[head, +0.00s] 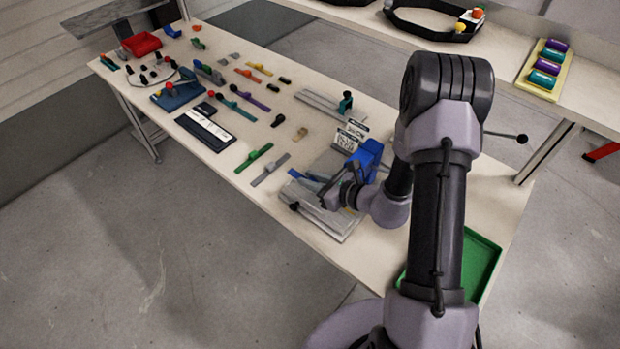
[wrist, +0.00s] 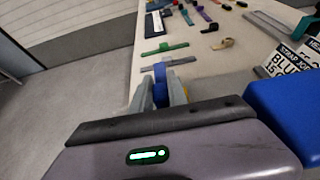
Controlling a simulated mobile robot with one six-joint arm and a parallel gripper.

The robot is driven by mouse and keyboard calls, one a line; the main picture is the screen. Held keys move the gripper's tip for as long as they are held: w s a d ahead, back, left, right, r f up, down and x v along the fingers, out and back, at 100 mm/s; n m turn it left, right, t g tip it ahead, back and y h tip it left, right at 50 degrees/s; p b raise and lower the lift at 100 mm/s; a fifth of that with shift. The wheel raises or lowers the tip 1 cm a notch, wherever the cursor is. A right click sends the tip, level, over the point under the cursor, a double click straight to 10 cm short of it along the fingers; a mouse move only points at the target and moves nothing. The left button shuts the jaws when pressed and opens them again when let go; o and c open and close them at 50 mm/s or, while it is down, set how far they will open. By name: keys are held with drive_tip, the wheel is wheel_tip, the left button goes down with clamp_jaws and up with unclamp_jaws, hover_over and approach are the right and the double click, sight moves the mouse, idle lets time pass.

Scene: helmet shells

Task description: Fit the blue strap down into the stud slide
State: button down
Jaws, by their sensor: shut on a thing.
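My gripper (head: 331,198) is low over the grey metal plate with rails (head: 335,222) near the table's front edge. In the wrist view its fingers (wrist: 164,98) are closed on the blue strap (wrist: 159,84), which stands up between them. In the head view a bit of blue (head: 303,180) shows just left of the gripper; I cannot tell if it is the same strap. I cannot make out the stud slide for certain; the gripper hides part of the plate. Whether the strap touches anything below cannot be told.
A blue bin (head: 369,153) and printed cards (head: 350,136), one reading BLUE, stand close behind the gripper. A grey strap (head: 270,170) and a green strap (head: 254,157) lie to the left. A grey rail with a teal clamp (head: 345,103) lies farther back. A green tray (head: 486,262) is at right.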

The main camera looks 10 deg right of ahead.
sight(310, 198)
drive_tip(key=shift+f+b, duration=1.75)
drive_tip(key=shift+f, duration=0.6)
drive_tip(key=shift+f+b, duration=0.1)
drive_tip(key=shift+b, duration=0.35)
drive_tip(key=shift+f+b, duration=0.3)
drive_tip(key=shift+f, duration=0.05)
drive_tip(key=shift+r, duration=0.2)
drive_tip(key=shift+f+b, duration=0.25)
drive_tip(key=shift+b, duration=0.2)
idle(1.2)
drive_tip(key=shift+r, duration=0.25)
